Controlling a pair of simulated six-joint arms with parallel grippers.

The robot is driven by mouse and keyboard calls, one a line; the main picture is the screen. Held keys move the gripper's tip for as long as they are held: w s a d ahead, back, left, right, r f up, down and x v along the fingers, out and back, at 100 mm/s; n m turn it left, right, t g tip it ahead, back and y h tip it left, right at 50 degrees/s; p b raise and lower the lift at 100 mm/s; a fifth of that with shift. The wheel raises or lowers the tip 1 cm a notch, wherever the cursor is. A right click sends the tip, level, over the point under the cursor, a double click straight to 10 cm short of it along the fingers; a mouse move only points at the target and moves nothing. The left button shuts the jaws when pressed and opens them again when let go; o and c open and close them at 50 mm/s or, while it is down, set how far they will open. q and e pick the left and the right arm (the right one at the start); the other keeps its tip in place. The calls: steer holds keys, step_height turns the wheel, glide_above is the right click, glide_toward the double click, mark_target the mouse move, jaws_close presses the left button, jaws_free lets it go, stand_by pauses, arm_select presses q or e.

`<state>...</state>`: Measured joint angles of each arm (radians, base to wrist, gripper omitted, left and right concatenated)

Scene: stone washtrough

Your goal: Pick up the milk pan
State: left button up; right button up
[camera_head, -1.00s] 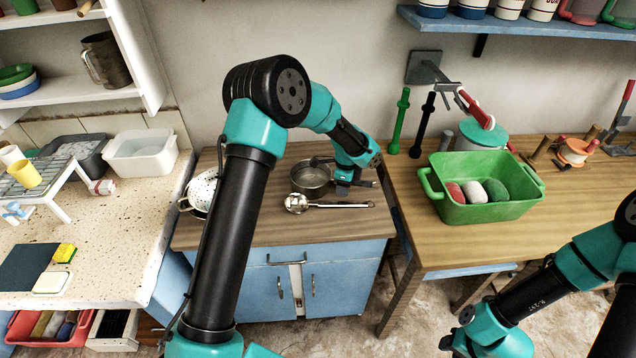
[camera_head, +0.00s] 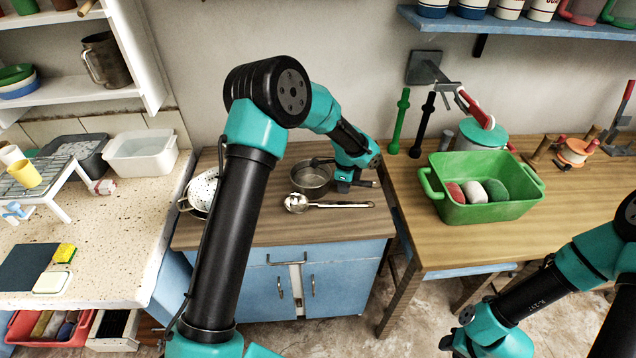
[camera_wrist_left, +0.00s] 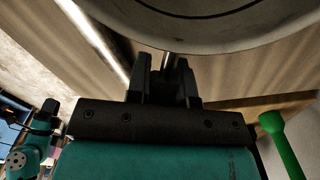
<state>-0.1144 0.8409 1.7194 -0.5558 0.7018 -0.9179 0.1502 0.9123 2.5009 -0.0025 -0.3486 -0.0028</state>
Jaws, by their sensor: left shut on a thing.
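The milk pan (camera_head: 311,180) is a small round metal pan on the wooden top of the blue cabinet. Its rounded body (camera_wrist_left: 215,22) fills the top of the left wrist view. My left gripper (camera_head: 358,184) is just right of the pan in the head view. In the left wrist view its fingers (camera_wrist_left: 168,72) are shut on the pan's handle, mostly hidden between them. I cannot tell whether the pan is clear of the wood. My right arm is at the lower right of the head view, with its fingers out of frame.
A metal ladle (camera_head: 325,204) lies just in front of the pan. A white colander (camera_head: 202,190) stands left, partly behind my left arm.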

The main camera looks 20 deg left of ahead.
arm_select(q)
jaws_close()
steer(key=shift+r, duration=0.1)
step_height(320, 180, up, 10)
steer(key=shift+f, duration=0.1)
stand_by(0.4)
stand_by(1.3)
steer(key=s+n, duration=0.7)
steer(key=n, duration=0.6)
steer(key=shift+a+r+n, duration=0.3)
steer(key=shift+a+r, duration=0.05)
steer(key=shift+a, duration=0.1)
stand_by(0.3)
